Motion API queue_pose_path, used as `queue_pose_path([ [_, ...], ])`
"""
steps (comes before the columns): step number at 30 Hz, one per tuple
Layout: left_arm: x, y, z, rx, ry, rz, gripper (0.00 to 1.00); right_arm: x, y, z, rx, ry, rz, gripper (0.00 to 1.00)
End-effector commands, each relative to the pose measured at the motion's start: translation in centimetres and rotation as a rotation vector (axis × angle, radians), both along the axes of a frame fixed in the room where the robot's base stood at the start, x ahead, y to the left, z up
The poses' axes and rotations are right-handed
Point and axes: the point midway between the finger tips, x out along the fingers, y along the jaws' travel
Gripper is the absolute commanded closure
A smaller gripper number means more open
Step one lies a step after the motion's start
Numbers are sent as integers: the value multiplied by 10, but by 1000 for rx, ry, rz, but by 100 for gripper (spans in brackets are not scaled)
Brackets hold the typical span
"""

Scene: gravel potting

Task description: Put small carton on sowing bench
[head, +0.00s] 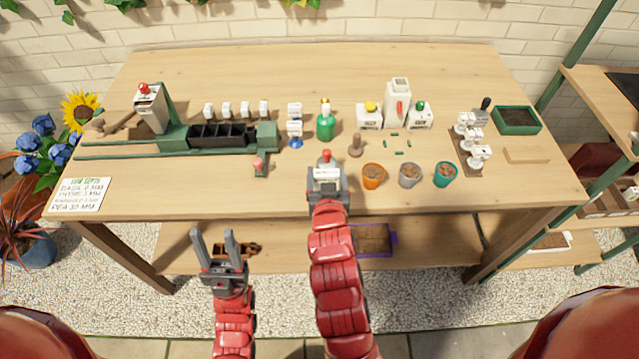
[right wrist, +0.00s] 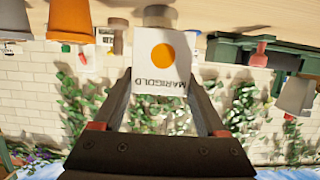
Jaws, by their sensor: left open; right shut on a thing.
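A small white carton (right wrist: 160,62) with an orange dot and the word MARIGOLD is between the fingers of my right gripper (right wrist: 165,115), upside down in the right wrist view. In the head view the carton (head: 326,174) is at the front middle of the sowing bench (head: 300,70), and my right gripper (head: 327,188) is shut on it. I cannot tell whether its base touches the bench top. My left gripper (head: 230,245) is open and empty, in front of the bench edge and left of the right arm.
Orange (head: 373,177), grey (head: 410,175) and teal (head: 445,175) pots stand right of the carton. A green spray bottle (head: 325,125) and wooden tamper (head: 355,147) stand behind. A green sowing rig (head: 175,138) and label card (head: 80,194) are at left.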

Motion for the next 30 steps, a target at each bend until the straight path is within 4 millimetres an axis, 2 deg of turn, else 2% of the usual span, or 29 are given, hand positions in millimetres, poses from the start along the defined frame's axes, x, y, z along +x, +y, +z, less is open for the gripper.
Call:
queue_pose_path([
  [3,0,0,4,0,1,0,50,7,12,0,0,1,-1,80],
  [6,0,0,5,0,1,0,50,9,15,-3,-1,4,-1,80],
  [15,0,0,13,0,1,0,50,9,15,-37,-1,4,-1,80],
  [25,0,0,7,0,1,0,50,9,15,-42,0,1,0,80],
  [26,0,0,9,0,1,0,50,9,15,-40,0,1,0,20],
  [29,0,0,9,0,1,0,50,9,15,-40,0,1,0,2],
  [30,0,0,9,0,1,0,50,9,15,-40,0,1,0,0],
])
